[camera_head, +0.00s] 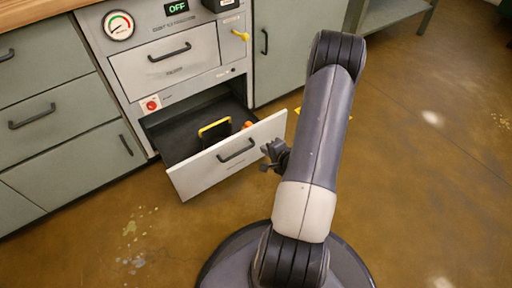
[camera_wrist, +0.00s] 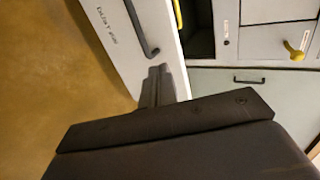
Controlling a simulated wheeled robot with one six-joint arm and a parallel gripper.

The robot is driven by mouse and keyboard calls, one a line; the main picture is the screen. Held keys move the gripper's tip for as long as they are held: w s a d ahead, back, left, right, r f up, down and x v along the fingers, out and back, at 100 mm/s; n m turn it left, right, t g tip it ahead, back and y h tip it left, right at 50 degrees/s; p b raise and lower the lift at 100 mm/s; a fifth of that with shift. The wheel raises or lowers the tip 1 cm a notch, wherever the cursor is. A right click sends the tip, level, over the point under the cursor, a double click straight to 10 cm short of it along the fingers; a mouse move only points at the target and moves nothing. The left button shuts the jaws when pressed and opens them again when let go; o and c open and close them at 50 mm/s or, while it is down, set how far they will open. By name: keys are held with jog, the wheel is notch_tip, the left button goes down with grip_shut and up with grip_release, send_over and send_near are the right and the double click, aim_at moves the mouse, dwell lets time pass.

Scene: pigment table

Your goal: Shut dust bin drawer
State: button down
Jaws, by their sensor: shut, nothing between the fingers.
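The dust bin drawer (camera_head: 196,171) is pulled out low in the grey cabinet. Its white front has a dark bar handle (camera_head: 237,150). Inside lie a black thing with a yellow edge (camera_head: 215,131) and a small orange thing (camera_head: 247,125). My gripper (camera_head: 268,157) is shut and empty at the right part of the drawer front, just outside it. In the wrist view my gripper (camera_wrist: 158,86) points at the drawer front (camera_wrist: 112,40), beside its handle (camera_wrist: 141,28). I cannot tell whether the fingers touch the front.
Above the open drawer is a closed drawer (camera_head: 166,72), with a gauge (camera_head: 118,25), an OFF display (camera_head: 176,8) and a yellow lever (camera_head: 240,35). A red button (camera_head: 151,105) sits at left. Grey cabinets (camera_head: 60,115) flank the unit. The brown floor (camera_head: 430,170) at right is clear.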

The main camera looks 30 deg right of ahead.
jog(key=b, duration=0.4)
send_near(244, 135)
notch_tip(244, 135, down, 4)
jog(key=w, duration=0.2)
jog(key=shift+w+a+r, duration=0.15)
jog(key=shift+w, duration=1.05)
jog(key=shift+w+r+b, duration=0.1)
jog(key=shift+w+b, duration=0.2)
jog(key=shift+w, duration=0.3)
